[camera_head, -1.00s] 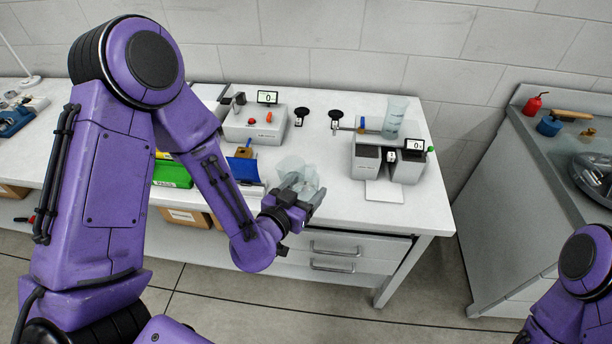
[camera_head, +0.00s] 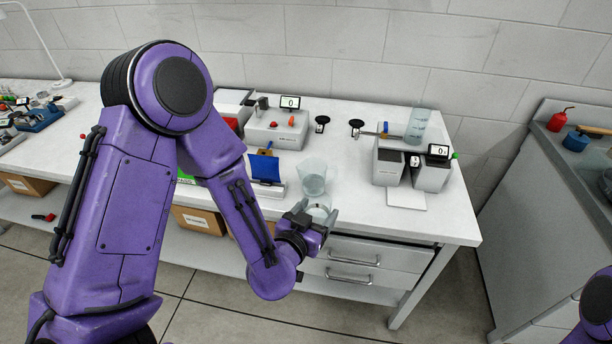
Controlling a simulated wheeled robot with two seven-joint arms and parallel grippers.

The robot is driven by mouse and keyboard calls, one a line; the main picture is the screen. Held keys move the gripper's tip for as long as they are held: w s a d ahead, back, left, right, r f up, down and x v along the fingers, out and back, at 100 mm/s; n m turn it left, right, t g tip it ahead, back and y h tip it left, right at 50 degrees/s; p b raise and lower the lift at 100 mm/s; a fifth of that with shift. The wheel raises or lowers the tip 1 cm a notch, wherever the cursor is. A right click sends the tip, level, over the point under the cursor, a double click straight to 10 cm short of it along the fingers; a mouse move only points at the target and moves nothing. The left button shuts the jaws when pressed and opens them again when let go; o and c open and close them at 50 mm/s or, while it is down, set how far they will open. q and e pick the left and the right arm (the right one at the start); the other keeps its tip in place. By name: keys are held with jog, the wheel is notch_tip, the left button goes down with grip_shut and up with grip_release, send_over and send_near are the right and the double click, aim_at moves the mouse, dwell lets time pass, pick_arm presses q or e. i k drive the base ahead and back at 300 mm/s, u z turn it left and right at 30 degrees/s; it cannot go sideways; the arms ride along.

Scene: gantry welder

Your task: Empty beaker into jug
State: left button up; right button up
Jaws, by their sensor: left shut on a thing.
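My left gripper (camera_head: 321,217) is shut on a small clear beaker (camera_head: 318,209) near the front edge of the bench. The fingers cover part of the beaker, and I cannot tell its exact tilt or what is in it. A larger clear jug (camera_head: 313,176), wider at the top, stands upright on the bench just behind the held beaker. In this view the beaker's top overlaps the jug's lower part. My right gripper is out of view; only a bit of that arm shows at the lower right.
A side counter (camera_head: 560,190) stands right.

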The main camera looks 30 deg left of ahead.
aim_at(312, 171)
jog(key=u, duration=0.15)
jog(key=k, duration=0.2)
jog(key=z, duration=0.95)
jog(key=i, duration=1.15)
jog(key=z, duration=0.4)
